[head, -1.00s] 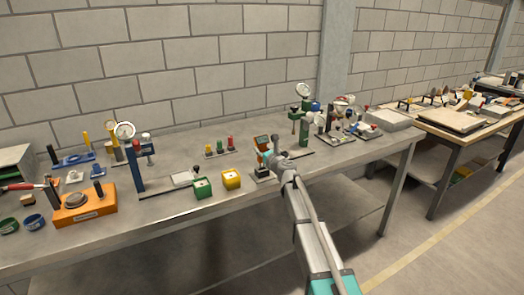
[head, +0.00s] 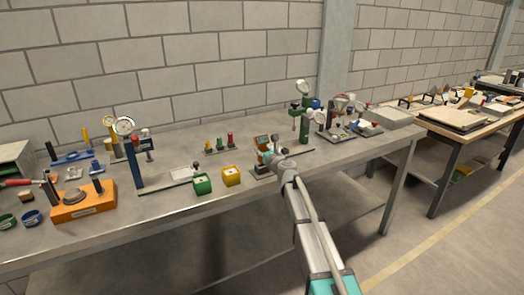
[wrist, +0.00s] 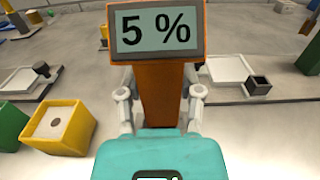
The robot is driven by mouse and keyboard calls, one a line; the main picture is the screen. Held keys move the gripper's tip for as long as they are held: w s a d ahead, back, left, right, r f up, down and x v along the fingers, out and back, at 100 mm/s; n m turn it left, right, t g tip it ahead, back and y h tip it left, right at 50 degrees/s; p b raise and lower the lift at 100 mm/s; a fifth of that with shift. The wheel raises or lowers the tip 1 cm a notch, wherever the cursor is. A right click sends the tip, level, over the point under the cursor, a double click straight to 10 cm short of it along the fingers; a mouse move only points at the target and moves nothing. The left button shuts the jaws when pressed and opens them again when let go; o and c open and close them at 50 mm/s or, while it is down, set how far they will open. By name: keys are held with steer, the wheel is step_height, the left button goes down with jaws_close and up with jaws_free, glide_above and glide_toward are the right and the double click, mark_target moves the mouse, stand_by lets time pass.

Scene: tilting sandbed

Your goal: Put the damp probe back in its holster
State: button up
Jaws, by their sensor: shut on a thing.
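The damp probe (wrist: 160,85) is an orange upright meter with a dark-framed screen reading "5 %". My gripper (wrist: 160,105) is shut on its body, one finger on each side. In the head view the probe (head: 263,142) stands upright over the bench at the end of my arm, and my gripper (head: 269,155) is at it. A small dark and grey piece (head: 262,171) sits just below the probe; I cannot tell whether it is the holster. The probe's lower end is hidden behind my gripper in the wrist view.
A yellow box (head: 231,176) and a green box (head: 203,184) stand left of the probe. A blue gauge stand (head: 136,160) and a green gauge stand (head: 304,125) flank it farther off. Small coloured pieces (head: 220,143) stand behind. The bench's front edge is near.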

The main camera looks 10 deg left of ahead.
steer(key=shift+f+b, duration=0.75)
steer(key=shift+f, duration=0.05)
steer(key=o, duration=1)
steer(key=shift+o, duration=0.2)
steer(key=v, duration=1.2)
stand_by(0.4)
